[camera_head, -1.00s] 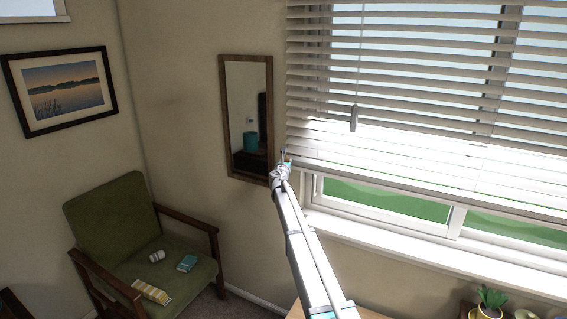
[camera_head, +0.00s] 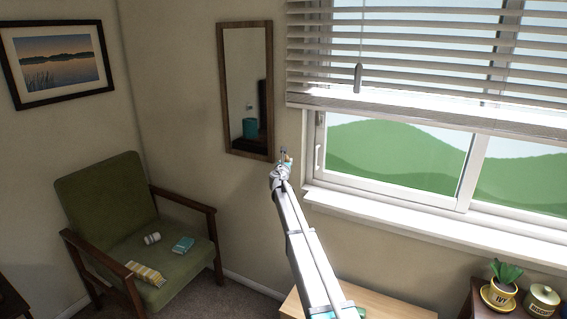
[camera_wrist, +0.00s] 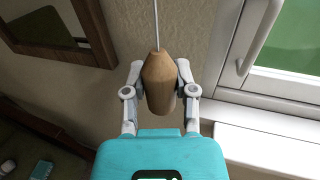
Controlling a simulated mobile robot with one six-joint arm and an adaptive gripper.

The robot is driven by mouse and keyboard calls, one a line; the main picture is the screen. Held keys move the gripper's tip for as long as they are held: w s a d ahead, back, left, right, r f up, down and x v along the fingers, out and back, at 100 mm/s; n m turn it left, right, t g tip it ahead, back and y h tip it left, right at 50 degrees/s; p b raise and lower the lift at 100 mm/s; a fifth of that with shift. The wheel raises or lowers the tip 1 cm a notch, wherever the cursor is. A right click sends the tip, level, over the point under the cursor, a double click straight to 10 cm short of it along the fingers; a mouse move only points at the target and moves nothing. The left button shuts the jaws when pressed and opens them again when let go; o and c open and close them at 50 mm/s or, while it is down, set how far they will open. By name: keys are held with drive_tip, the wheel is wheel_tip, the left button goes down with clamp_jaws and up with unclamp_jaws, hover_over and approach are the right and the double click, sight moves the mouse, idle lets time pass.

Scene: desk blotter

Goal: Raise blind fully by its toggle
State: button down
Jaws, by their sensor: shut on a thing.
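The white slatted blind (camera_head: 420,60) hangs over the upper part of the window, with its bottom rail above the open glass below. In the wrist view my gripper (camera_wrist: 160,92) is shut on a tan wooden toggle (camera_wrist: 159,75), with a finger on each side of it. A pale cord (camera_wrist: 156,25) runs straight up from the toggle's top. In the head view my gripper (camera_head: 282,165) is left of the window, below the blind's left end, and the toggle is very small there. A grey tassel (camera_head: 358,78) hangs in front of the blind.
A wood-framed mirror (camera_head: 247,88) hangs on the wall just left of my gripper. The window sill (camera_head: 430,222) juts out to the right. A green armchair (camera_head: 110,205) stands at lower left, and a potted plant (camera_head: 502,285) stands at lower right.

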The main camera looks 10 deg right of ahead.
wheel_tip(320, 180, down, 9)
drive_tip(key=b, duration=0.7)
drive_tip(key=shift+b, duration=0.4)
drive_tip(key=shift+c, duration=2)
unclamp_jaws()
drive_tip(key=shift+s, duration=0.15)
drive_tip(key=v, duration=1.1)
drive_tip(key=shift+s, duration=0.3)
drive_tip(key=shift+a+r, duration=0.1)
drive_tip(key=shift+a, duration=0.05)
